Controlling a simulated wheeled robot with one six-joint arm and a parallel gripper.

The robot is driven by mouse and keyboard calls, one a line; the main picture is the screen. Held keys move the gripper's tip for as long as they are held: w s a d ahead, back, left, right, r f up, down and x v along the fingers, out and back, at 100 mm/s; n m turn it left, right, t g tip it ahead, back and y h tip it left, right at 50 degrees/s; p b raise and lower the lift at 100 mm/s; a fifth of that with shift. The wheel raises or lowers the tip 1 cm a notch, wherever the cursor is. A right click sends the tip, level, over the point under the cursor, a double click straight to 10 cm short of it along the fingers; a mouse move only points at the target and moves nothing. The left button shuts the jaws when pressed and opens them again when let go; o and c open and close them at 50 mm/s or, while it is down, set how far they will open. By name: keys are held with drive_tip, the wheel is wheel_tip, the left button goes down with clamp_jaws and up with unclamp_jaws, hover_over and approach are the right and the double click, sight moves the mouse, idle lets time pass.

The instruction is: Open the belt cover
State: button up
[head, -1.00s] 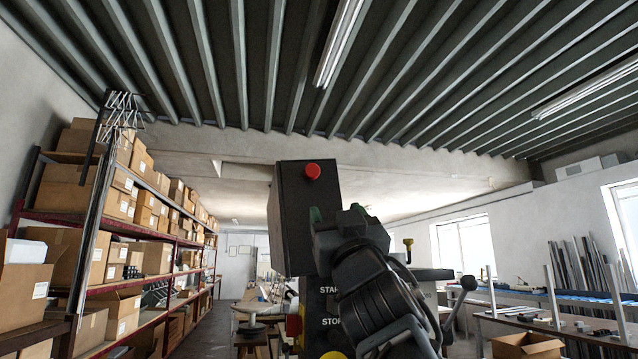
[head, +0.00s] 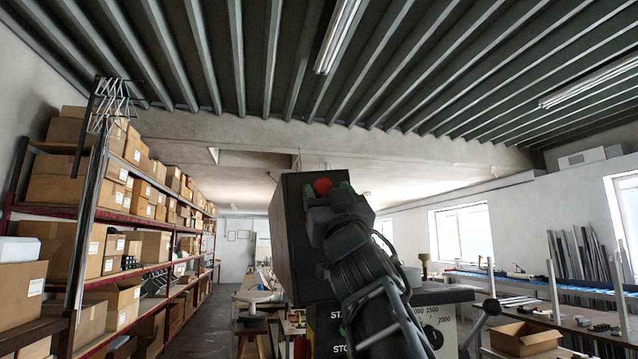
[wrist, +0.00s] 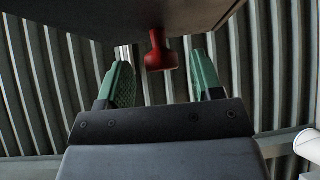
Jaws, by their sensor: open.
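The belt cover (head: 291,238) is a dark box on top of the machine, left of my arm in the head view. Its underside shows at the top of the wrist view (wrist: 110,12). A red knob (head: 322,186) sits on the cover's face and hangs below it in the wrist view (wrist: 158,52). My gripper (head: 324,192) is at the knob and partly hides it. In the wrist view its green fingers (wrist: 163,68) are apart, one on each side of the knob, with gaps. They do not visibly touch it.
The machine's panel with start and stop labels (head: 335,335) is below the cover, partly behind my arm. A dial plate (head: 438,318) is at its right. Shelves of boxes (head: 120,240) line the left. An open carton (head: 525,338) and benches are at the right.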

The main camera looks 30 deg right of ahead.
drive_tip(key=shift+w+r, duration=0.25)
clamp_jaws()
idle(0.6)
